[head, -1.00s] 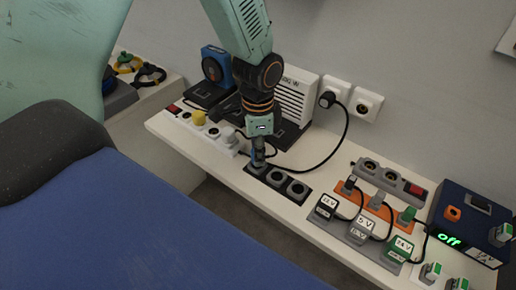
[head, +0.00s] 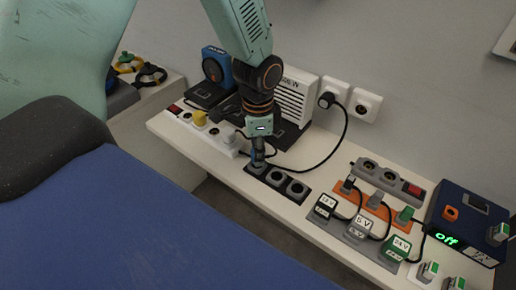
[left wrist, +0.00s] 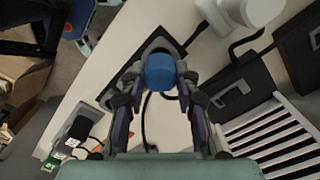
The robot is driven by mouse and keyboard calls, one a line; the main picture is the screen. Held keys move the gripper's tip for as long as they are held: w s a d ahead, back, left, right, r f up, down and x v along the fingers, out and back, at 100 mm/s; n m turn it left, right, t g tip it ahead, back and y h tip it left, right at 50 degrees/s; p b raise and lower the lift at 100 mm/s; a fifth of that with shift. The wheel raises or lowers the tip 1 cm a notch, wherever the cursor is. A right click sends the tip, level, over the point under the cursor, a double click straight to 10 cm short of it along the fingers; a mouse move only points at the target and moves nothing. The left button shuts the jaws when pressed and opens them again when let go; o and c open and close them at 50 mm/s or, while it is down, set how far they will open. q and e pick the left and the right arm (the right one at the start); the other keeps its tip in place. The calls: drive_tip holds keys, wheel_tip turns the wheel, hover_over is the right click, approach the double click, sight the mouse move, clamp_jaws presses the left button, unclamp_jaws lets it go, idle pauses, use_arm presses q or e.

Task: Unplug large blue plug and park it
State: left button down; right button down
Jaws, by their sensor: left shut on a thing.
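My left gripper (head: 258,160) reaches down to the left end of a black socket block (head: 292,189) on the white bench. In the left wrist view, the large blue plug (left wrist: 160,70) is between the fingertips, and the gripper (left wrist: 160,84) is shut on it. The plug sits over the block's end socket; its pins are hidden, so I cannot tell whether it is seated. The block's other two round sockets (head: 277,177) look empty. In the head view the fingers mostly hide the plug. My right gripper is not in view.
A white power strip (head: 213,133) with a yellow plug (head: 199,118) lies left of the gripper. A white slatted unit (head: 296,96) stands behind it. A black cable (head: 343,137) loops to the wall socket. Labelled adapters (head: 359,228) and a blue box (head: 468,222) are at right.

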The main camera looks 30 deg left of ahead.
use_arm(q)
drive_tip(key=shift+a+f, duration=0.15)
drive_tip(key=shift+f, duration=0.3)
drive_tip(key=shift+p, duration=0.5)
idle(0.6)
drive_tip(key=shift+f, duration=0.2)
idle(0.4)
drive_tip(key=c, duration=0.9)
unclamp_jaws()
wheel_tip(320, 180, up, 12)
